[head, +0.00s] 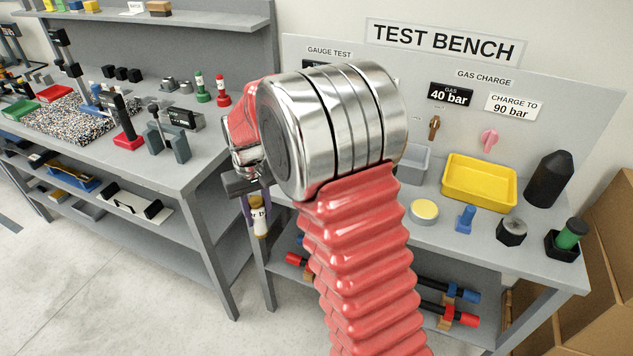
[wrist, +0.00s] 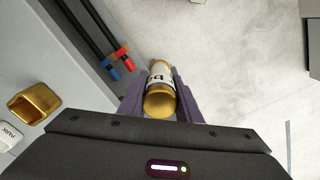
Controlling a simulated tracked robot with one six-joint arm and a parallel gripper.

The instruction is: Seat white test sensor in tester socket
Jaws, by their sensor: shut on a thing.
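My gripper (wrist: 160,90) is shut on the white test sensor (wrist: 157,76), a small cylinder with a white body, dark lettering and gold ends. The purple fingers grip its two sides. In the head view the sensor (head: 260,222) hangs upright below my gripper (head: 257,206), in the gap between the two benches, with floor behind it. My arm hides part of the test bench. I cannot make out the tester socket for certain. A gold open-topped holder (wrist: 35,104) lies to the left in the wrist view, apart from the sensor.
The test bench (head: 440,245) carries a yellow tray (head: 480,180), a pale yellow disc (head: 424,210), a blue part (head: 466,218) and a black cylinder (head: 549,179). Rods with red and blue ends lie on its lower shelf. The left bench (head: 190,170) is crowded. Floor (head: 150,290) is clear in front.

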